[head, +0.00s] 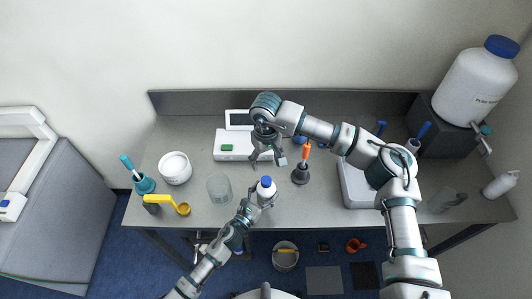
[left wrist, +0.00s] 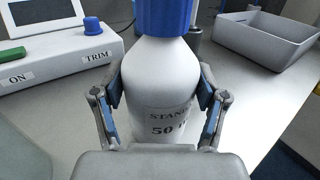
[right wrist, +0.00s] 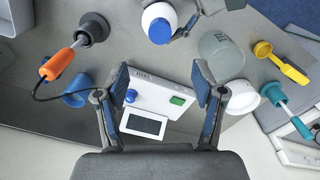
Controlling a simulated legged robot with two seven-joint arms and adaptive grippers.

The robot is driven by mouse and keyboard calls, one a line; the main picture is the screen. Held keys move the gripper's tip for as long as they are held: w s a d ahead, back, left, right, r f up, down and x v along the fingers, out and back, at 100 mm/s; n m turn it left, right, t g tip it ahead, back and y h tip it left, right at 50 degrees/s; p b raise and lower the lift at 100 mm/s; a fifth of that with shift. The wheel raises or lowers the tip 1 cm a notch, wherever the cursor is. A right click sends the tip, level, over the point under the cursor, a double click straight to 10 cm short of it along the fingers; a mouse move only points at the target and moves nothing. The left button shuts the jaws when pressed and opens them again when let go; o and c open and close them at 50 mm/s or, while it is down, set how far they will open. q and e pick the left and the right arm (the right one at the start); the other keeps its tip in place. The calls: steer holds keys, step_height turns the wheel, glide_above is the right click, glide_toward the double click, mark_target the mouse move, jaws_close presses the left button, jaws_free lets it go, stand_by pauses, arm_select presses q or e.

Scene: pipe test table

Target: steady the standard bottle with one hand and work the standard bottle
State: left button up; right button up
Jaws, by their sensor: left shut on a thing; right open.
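The standard bottle (head: 267,190) is white with a blue cap and stands upright near the front middle of the table. In the left wrist view the bottle (left wrist: 165,90) carries a label reading "STAN" and "50". My left gripper (head: 256,207) is shut around the bottle's body, a finger on each side below the shoulder. The blue cap (left wrist: 164,14) is on the bottle. My right gripper (head: 266,158) is open and empty, behind the bottle and above the white meter box. In the right wrist view its fingers (right wrist: 168,85) are spread, with the bottle (right wrist: 159,20) beyond them at the top.
The white meter (head: 235,145) with a green button and blue knob is behind. An orange-handled probe (head: 305,155) stands in a dark holder right of the bottle. A glass beaker (head: 219,188), white tub (head: 175,167) and yellow scoop (head: 165,201) are left. A grey tray (head: 356,185) is right.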

mark_target(266, 180)
step_height(266, 180, down, 12)
steer(key=shift+r, duration=0.15)
steer(key=shift+c, duration=0.3)
jaws_close()
steer(key=n, duration=0.4)
jaws_free()
stand_by(0.4)
